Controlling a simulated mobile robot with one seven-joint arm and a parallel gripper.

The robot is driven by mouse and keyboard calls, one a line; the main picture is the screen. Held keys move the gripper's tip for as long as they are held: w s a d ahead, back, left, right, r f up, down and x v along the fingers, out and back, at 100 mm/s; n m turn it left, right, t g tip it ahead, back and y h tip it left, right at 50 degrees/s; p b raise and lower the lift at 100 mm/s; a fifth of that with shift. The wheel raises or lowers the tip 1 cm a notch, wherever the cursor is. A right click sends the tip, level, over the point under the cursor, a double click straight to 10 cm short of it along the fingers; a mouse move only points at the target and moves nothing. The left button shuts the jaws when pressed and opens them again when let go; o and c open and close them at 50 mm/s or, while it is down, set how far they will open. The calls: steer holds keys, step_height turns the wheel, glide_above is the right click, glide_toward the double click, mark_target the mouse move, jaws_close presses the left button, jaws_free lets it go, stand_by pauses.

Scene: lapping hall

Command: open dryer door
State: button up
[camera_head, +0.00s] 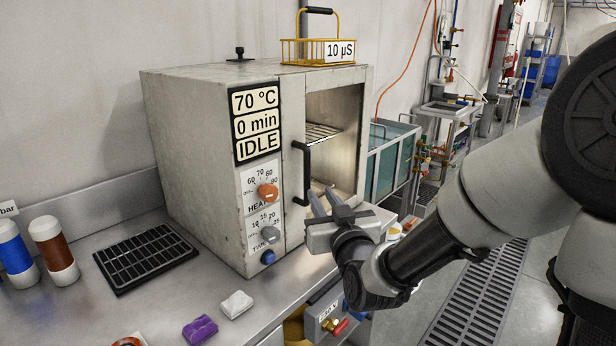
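The dryer (190,150) is a grey metal cabinet on the bench. Its panel (257,125) reads 70 °C, 0 min, IDLE. The dryer door (293,215) is on the right of the front and appears shut, with a wire rack visible inside through its window-like area. A black upright bar handle (305,175) runs along the door's left side. My gripper (325,191) is just right of the handle's lower end in the picture, its fingers apart and pointing up towards the door. I see nothing between them. Contact with the handle cannot be told.
A yellow wire basket (318,50) marked 10 µS stands on the dryer. Orange (268,193) and grey (270,235) knobs sit left of the door. A black rack (145,257), a white block (236,304) and a purple block (200,329) lie on the bench.

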mark_target(308, 174)
steer(key=b+x, duration=0.1)
steer(key=x, duration=1.3)
steer(key=shift+f, duration=0.1)
steer(key=shift+s, duration=0.1)
jaws_close()
